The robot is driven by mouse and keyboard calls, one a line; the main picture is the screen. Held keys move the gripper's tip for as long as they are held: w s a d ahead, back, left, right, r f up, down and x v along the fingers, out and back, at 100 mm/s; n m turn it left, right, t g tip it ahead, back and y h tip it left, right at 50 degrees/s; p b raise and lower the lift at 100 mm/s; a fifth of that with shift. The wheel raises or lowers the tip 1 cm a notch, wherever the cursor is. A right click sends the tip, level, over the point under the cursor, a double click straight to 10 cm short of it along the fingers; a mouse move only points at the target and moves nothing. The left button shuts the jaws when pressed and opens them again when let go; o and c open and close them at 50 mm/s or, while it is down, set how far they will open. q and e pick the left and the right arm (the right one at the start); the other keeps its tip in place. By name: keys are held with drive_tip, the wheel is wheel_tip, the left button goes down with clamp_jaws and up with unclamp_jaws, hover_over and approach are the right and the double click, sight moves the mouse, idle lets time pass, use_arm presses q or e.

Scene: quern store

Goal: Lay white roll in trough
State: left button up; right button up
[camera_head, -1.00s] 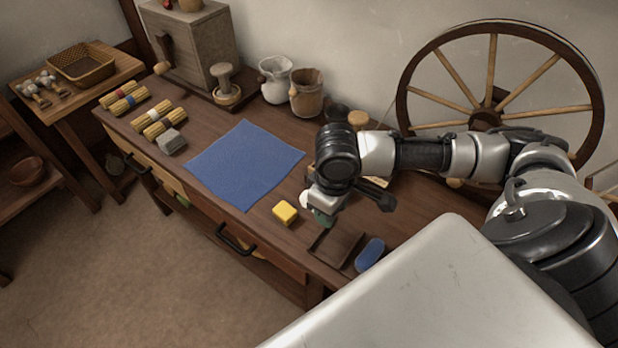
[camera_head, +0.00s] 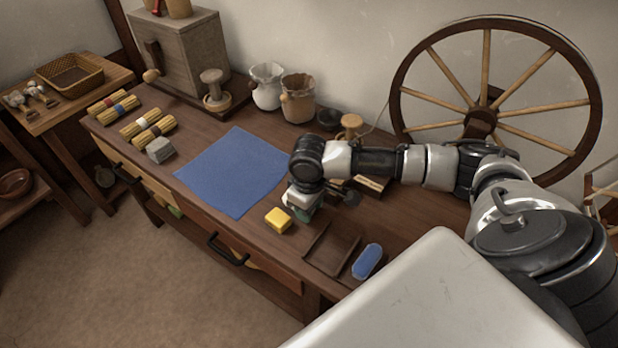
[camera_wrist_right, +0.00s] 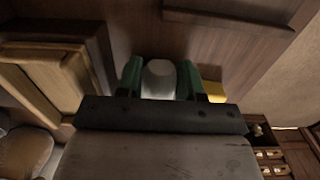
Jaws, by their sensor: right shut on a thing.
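My right gripper (camera_head: 303,212) is over the table, just behind and right of the yellow block. In the right wrist view, its green fingers (camera_wrist_right: 160,80) are shut on the white roll (camera_wrist_right: 159,80), which shows as a pale rounded end between them. In the head view the roll is mostly hidden by the wrist. A dark, shallow wooden tray, which looks like the trough (camera_head: 331,250), lies empty at the table's front right, apart from the gripper. Its edge appears in the right wrist view (camera_wrist_right: 228,20). My left gripper is not in view.
A yellow block (camera_head: 278,220) sits close to the gripper. A blue oval item (camera_head: 367,261) lies right of the trough, and a blue cloth (camera_head: 232,172) lies left. A light wooden piece (camera_wrist_right: 45,82) is behind the gripper. Jars (camera_head: 297,98) and a spoked wheel (camera_head: 490,105) stand behind.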

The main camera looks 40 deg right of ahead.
drive_tip(key=shift+f, duration=0.1)
drive_tip(key=o, duration=1)
